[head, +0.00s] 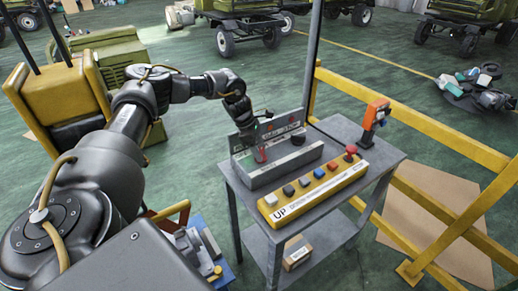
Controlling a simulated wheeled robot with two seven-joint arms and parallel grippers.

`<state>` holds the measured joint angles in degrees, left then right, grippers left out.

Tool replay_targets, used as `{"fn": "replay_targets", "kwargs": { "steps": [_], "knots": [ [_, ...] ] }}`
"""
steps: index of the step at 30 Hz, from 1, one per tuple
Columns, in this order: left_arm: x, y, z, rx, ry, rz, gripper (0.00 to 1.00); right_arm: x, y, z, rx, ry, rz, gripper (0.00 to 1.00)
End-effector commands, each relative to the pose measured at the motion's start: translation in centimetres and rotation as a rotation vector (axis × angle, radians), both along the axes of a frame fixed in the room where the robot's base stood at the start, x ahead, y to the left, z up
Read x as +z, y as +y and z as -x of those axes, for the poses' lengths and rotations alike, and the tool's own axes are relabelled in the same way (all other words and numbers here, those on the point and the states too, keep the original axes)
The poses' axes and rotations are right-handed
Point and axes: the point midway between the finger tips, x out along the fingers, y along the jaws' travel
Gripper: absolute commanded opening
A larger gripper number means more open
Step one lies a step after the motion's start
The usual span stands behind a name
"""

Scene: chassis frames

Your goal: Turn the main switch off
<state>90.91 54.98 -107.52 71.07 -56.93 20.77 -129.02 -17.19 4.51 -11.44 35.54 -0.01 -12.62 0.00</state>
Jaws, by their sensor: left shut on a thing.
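A grey control box (284,170) with an upright back plate stands on the grey metal table (385,158). A small red switch (260,156), seemingly the main switch, is at its left part, and a black knob (298,139) is to the right. My left gripper (258,146) reaches down from the left and is shut on the red switch. The fingers partly hide it, so its exact setting cannot be told. My right gripper is not in view.
A yellow button box (316,192) marked UP, with several coloured buttons and a red knob (351,149), lies in front. An orange device (376,113) stands at the table's right corner. Yellow railing (432,123) runs behind and right. A small carton (297,256) sits on the lower shelf.

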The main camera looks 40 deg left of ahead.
Motion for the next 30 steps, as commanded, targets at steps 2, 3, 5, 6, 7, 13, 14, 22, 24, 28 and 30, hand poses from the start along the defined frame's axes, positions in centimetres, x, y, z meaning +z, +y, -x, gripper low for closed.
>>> {"fn": "replay_targets", "kwargs": {
  "steps": [2, 3, 5, 6, 7, 13, 14, 22, 24, 28, 30],
  "knots": [
    [0.1, 0.0, 0.0, 0.030, -0.002, 0.001, 0.32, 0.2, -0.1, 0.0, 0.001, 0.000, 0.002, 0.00],
    [0.1, 0.0, 0.1, 0.050, -0.001, 0.002, 0.32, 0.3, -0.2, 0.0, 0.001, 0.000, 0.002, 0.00],
    [0.1, 0.0, 0.1, 0.087, -0.002, 0.001, 0.32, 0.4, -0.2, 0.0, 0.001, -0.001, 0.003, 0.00],
    [0.1, -0.1, 0.1, 0.114, -0.001, 0.001, 0.32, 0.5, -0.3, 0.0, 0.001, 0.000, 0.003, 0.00],
    [0.1, -0.1, 0.1, 0.138, -0.002, 0.002, 0.32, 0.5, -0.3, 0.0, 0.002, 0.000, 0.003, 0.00],
    [0.1, -0.2, 0.2, 0.316, -0.001, 0.001, 0.32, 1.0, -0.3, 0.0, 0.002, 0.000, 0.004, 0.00],
    [0.1, -0.2, 0.2, 0.344, -0.002, 0.002, 0.32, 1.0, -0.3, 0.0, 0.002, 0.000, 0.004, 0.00],
    [0.2, -0.3, 0.2, 0.603, -0.002, 0.001, 0.32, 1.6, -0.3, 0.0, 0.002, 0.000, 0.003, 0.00],
    [0.2, -0.4, 0.2, 0.669, -0.002, 0.001, 0.32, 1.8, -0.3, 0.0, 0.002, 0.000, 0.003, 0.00],
    [0.3, -0.4, 0.2, 0.793, -0.003, 0.001, 0.32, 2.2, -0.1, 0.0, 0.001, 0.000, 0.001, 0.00],
    [0.3, -0.5, 0.2, 0.859, -0.003, 0.002, 0.32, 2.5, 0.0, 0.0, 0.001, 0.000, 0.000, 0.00]
  ]
}}
